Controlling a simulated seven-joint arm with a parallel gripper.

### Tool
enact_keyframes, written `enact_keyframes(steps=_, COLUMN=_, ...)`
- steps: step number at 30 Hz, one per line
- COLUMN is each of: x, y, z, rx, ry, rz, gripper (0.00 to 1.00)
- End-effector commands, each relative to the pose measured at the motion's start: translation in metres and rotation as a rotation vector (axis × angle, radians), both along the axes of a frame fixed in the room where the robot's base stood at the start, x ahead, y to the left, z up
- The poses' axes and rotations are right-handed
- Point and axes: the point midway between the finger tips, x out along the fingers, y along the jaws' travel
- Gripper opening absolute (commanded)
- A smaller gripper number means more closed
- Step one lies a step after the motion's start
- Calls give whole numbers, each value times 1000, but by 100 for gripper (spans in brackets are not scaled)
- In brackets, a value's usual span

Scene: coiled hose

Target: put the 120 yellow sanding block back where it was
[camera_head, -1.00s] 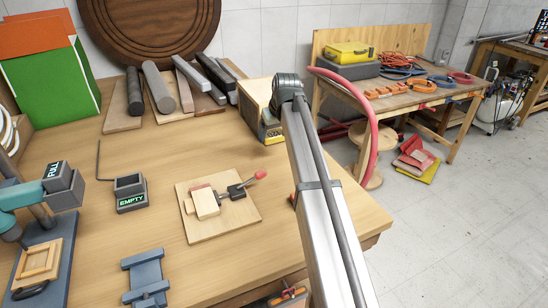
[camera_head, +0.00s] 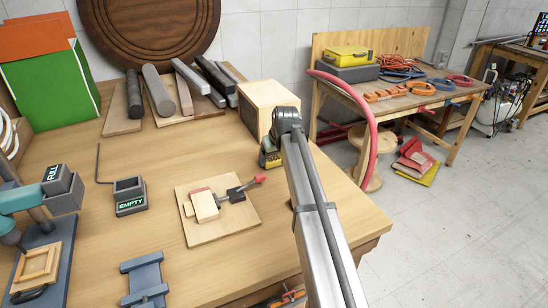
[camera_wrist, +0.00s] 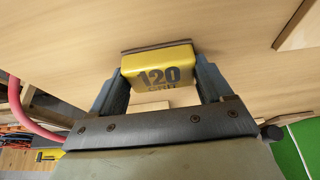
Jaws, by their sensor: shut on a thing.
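The yellow sanding block, marked "120 GRIT" (camera_wrist: 158,66), sits between the two fingers of my gripper (camera_wrist: 158,80) in the wrist view. The gripper is shut on its sides. A dark layer shows along the block's far edge, with the wooden tabletop beyond it. In the head view, the block (camera_head: 272,160) is mostly hidden by my gripper and arm, with only a yellow part showing. It is near the right side of the workbench (camera_head: 150,235), in front of the wooden box (camera_head: 266,104). I cannot tell whether the block touches the bench.
A clamp on a wooden board (camera_head: 235,222) lies left of my gripper. An "EMPTY" holder (camera_head: 130,205) and a "FULL" holder (camera_head: 62,190) stand farther left. Bars on boards (camera_head: 160,95) lie at the back. A red hose (camera_head: 372,130) curves beyond the bench's right edge.

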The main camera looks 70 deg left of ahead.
Motion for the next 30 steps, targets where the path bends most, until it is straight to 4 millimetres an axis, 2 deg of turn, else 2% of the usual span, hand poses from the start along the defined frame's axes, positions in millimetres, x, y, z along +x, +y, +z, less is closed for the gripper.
enact_keyframes(steps=3, x=0, y=0, z=-3, rx=0, ry=0, rz=0, gripper=51)
enact_keyframes(steps=4, x=0, y=0, z=-3, rx=0, ry=0, rz=0, gripper=80)
enact_keyframes(steps=10, x=0, y=0, z=-3, rx=0, ry=0, rz=0, gripper=99)
enact_keyframes(steps=20, x=0, y=0, z=2, rx=0, ry=0, rz=0, gripper=100)
enact_keyframes(steps=25, x=0, y=-8, z=20, rx=1, ry=-1, rz=0, gripper=100)
enact_keyframes(steps=30, x=0, y=-21, z=50, rx=1, ry=-1, rz=0, gripper=100)
